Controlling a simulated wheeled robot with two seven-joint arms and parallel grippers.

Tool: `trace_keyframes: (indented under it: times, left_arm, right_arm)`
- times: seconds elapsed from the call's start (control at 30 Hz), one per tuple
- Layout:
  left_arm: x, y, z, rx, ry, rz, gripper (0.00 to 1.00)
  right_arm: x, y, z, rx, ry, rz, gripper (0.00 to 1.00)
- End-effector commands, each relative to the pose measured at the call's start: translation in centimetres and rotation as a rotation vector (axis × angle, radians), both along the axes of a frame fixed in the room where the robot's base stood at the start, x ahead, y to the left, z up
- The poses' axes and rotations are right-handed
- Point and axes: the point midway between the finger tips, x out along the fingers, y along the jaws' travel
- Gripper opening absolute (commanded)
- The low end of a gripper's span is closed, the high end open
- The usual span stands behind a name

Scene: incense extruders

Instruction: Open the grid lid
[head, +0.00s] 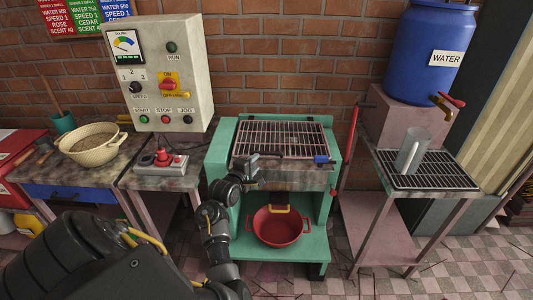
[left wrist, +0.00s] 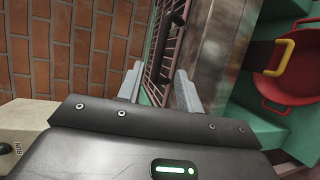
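My left gripper (head: 265,156) is at the front left edge of the lid. In the left wrist view its two fingers (left wrist: 159,72) are apart, with the grating (left wrist: 165,40) showing between and beyond them. I cannot tell whether the fingers touch the lid. My right gripper is not in view.
A red pan (head: 278,228) stands on the machine's lower shelf. A control box (head: 158,75) and a side table with a woven bowl (head: 92,150) are on the left. On the right are a blue water barrel (head: 425,50) and a metal cylinder (head: 411,152) on a grated stand. A brick wall is close behind.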

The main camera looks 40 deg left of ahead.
Motion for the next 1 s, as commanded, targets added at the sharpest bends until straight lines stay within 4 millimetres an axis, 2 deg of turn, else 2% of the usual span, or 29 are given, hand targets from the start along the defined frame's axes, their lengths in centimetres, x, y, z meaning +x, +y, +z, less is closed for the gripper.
trace_keyframes:
  times: [0.5,0.7,1.0]
  left_arm:
    - [8.2,2.1,-1.5,0.0,0.0,-0.001,0.36]
    - [9.6,2.5,-1.8,0.002,0.002,0.001,0.36]
    - [9.8,2.5,-1.9,0.003,0.002,-0.001,0.36]
  right_arm:
    - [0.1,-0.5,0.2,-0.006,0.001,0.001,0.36]
    - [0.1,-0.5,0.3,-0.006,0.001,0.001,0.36]
    - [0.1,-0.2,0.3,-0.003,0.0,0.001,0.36]
